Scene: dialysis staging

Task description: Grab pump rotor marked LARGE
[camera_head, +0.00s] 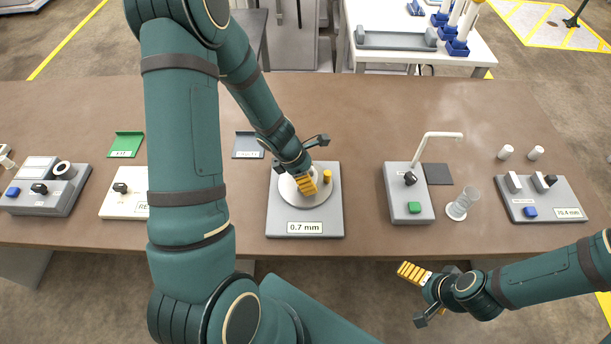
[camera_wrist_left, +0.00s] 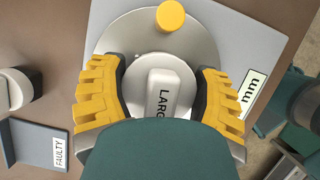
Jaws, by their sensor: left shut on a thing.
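The pump rotor (camera_wrist_left: 161,92) is a white round part with a raised white block. Dark letters on it read "LARG", the rest hidden by my gripper's body. It sits on a round grey disc (camera_wrist_left: 200,38) of the grey station (camera_head: 306,226) labelled "0.7 mm". My left gripper (camera_head: 307,184) reaches down over the disc. In the left wrist view its yellow fingers (camera_wrist_left: 160,85) are shut on the rotor from both sides. My right gripper (camera_head: 414,273) is in front of the table's front edge, away from the stations; its finger gap cannot be made out.
A yellow knob (camera_head: 327,176) stands on the disc's rim, close to my left gripper. A dark tray labelled "FAULTY" (camera_wrist_left: 36,140) lies left of the station, and a green tray (camera_head: 126,144) farther left. A grey station (camera_head: 407,205) with a bent pipe stands to the right.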

